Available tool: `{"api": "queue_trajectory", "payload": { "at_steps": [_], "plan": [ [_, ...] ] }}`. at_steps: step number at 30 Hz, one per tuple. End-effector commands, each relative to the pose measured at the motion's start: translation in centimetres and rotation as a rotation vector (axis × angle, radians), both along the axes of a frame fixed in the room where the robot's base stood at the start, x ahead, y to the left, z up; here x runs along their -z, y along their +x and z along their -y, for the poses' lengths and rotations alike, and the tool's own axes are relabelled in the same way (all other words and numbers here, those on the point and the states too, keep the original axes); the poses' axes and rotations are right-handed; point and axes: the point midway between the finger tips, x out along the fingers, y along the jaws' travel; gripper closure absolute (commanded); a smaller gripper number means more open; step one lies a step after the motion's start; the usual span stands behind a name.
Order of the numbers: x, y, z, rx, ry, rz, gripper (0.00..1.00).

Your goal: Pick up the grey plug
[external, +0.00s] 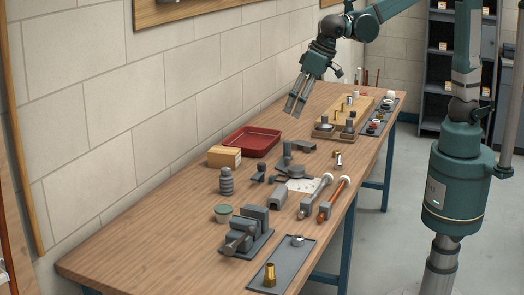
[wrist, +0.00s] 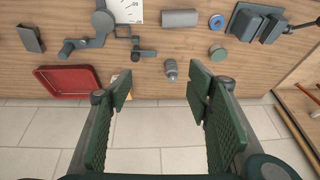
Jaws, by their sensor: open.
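A ridged, upright grey piece (external: 226,181) stands on the wooden table near the wall; it looks most like the grey plug, though other grey parts lie nearby. It also shows in the wrist view (wrist: 170,70), beyond the fingertips and between their lines. My gripper (external: 296,104) hangs above the far part of the table, well apart from this piece and higher than it. In the wrist view my gripper (wrist: 159,88) has its two green-padded fingers spread wide with nothing between them.
A red tray (external: 251,142) and a cardboard box (external: 224,156) lie along the wall. A vise (external: 247,232) and a green-topped pot (external: 223,213) stand nearer the camera. Grey pipe parts (external: 278,198) crowd the middle. The table's near left is clear.

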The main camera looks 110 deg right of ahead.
Motion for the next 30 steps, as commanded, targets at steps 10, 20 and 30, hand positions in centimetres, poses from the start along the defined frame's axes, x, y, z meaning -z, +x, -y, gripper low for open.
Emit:
{"api": "queue_trajectory", "payload": {
  "at_steps": [10,20,30],
  "plan": [
    [3.1,5.9,2.2,0.142,0.003,-0.021,0.5],
    [6.9,10.9,4.3,0.281,0.0,-0.038,0.5],
    [11.7,15.6,6.5,0.424,-0.007,-0.049,0.5]
  ]
}}
